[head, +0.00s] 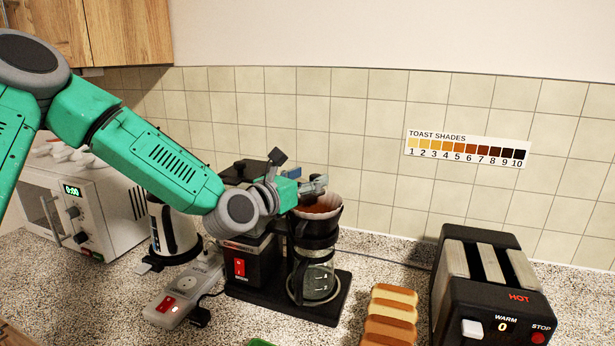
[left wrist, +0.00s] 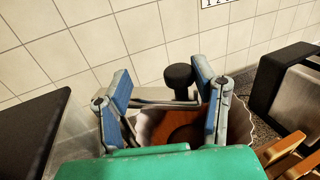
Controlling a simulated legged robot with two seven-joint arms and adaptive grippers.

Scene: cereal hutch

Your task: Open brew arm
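The coffee maker (head: 252,262) stands on the counter with a glass carafe (head: 316,282) on its base. Above the carafe, the brew basket (head: 322,222) holds a white filter with brown grounds; it also shows in the left wrist view (left wrist: 183,138). My left gripper (head: 314,184) is over the basket's top. In the left wrist view its blue-grey fingers (left wrist: 162,86) are apart. A grey bar (left wrist: 150,97), seemingly the brew arm, with a black knob (left wrist: 180,76), shows between or just beyond them. I cannot tell whether they touch it. My right gripper is not in view.
A toaster (head: 490,280) stands at the right, with bread slices (head: 391,318) beside it. A power strip (head: 184,293), a kettle (head: 172,230) and a microwave (head: 85,210) are at the left. The tiled wall (head: 370,130) is close behind.

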